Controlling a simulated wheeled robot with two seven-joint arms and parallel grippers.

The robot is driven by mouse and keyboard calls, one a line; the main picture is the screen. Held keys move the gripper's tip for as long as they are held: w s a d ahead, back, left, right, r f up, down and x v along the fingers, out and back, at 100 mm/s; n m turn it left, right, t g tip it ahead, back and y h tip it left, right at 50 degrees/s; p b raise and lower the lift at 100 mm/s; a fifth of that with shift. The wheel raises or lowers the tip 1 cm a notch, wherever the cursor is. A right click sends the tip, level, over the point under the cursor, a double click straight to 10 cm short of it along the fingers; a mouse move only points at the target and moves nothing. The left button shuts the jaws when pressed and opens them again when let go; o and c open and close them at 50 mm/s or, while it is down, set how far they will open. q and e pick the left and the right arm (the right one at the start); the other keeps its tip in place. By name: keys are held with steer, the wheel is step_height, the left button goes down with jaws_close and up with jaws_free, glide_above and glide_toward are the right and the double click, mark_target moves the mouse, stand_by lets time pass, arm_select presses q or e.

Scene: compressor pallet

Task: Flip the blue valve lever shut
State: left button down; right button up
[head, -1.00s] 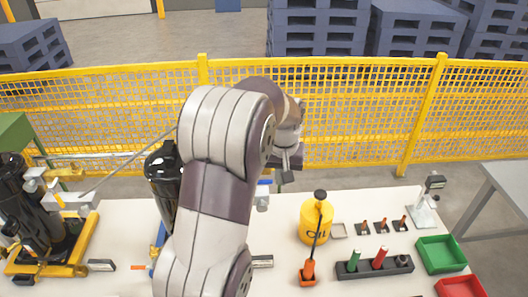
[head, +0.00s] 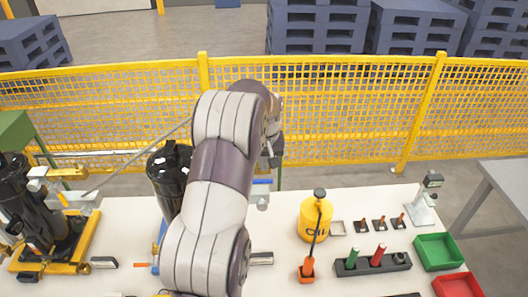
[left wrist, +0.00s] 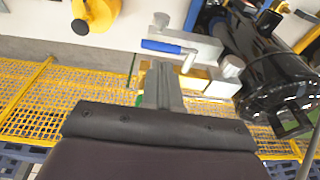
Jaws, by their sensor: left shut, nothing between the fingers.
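The blue valve lever (left wrist: 163,47) lies sideways in the left wrist view, joined to a silver valve fitting (left wrist: 200,48) beside the black compressor tank (left wrist: 268,65). In the head view the blue lever (head: 262,182) shows just right of my arm, with the tank (head: 168,170) left of it. My left gripper (left wrist: 162,68) is shut and empty, its fingertips close to the lever; I cannot tell whether they touch. In the head view my left gripper (head: 274,158) is partly hidden by my arm, above the lever. My right gripper is not in view.
A yellow oil can (head: 315,220) stands right of the lever. Green (head: 418,252) and red (head: 440,288) trays and a tool rack (head: 345,268) are farther right. A second black compressor (head: 30,200) stands at left. A yellow mesh fence (head: 350,115) runs behind the table.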

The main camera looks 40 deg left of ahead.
mark_target(262, 180)
arm_select(q)
steer(key=f, duration=0.1)
steer(key=f+p, duration=0.1)
steer(key=f, duration=0.1)
steer(key=a+f+p, duration=0.1)
steer(key=f, duration=0.1)
steer(key=shift+w, duration=0.35)
steer(key=shift+f, duration=0.45)
steer(key=shift+d, duration=0.1)
